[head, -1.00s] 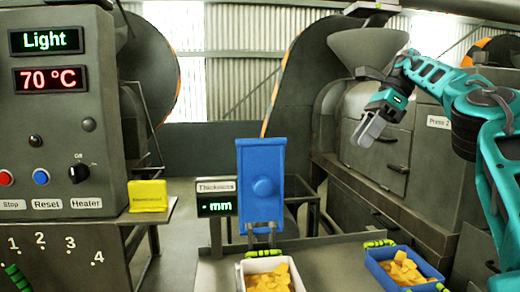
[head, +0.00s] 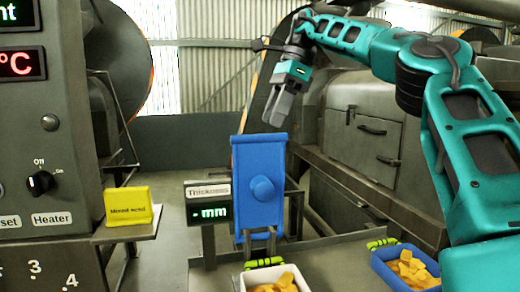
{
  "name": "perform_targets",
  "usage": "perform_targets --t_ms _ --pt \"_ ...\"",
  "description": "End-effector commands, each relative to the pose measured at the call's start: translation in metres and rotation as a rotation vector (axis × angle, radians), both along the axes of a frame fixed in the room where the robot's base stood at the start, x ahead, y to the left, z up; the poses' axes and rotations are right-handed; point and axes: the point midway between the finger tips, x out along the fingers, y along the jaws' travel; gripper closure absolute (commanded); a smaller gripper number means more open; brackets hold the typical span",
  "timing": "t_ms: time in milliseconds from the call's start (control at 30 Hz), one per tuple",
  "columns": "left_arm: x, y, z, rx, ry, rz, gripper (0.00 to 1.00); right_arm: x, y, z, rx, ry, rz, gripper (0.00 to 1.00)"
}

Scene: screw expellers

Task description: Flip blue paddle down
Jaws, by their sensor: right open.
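The blue paddle (head: 258,170) stands upright in the middle of the head view, with a round knob on its face. It rises above the bench behind a white tray. My right gripper (head: 277,112) is open and empty. It points down near the paddle's top edge, slightly to the right. I cannot tell how far it is in depth from the paddle. My left gripper is not in view.
A white tray (head: 246,280) and a blue tray (head: 380,264) hold yellow-orange pieces. A thickness display (head: 210,213) stands just left of the paddle. A yellow sign (head: 128,206) sits on a ledge by the grey control panel (head: 50,160). Large grey machines stand behind.

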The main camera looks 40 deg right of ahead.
Motion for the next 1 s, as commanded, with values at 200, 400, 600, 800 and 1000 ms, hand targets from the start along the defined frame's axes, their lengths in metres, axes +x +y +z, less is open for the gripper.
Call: perform_targets --t_ms 200,400,600,800,1000 --pt "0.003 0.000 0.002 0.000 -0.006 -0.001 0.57 0.006 0.012 -0.032 0.002 0.000 0.003 0.53" --pt "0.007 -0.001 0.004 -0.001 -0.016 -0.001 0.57 0.012 0.023 -0.062 0.002 0.000 0.000 0.53" --pt "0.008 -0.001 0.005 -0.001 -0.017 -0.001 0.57 0.015 0.028 -0.077 0.002 -0.001 0.000 0.53" --pt "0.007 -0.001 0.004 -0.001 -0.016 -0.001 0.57 0.016 0.029 -0.079 0.001 -0.003 -0.001 0.53" --pt "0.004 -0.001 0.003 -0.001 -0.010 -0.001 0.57 0.016 0.029 -0.079 0.001 -0.003 -0.001 0.61"
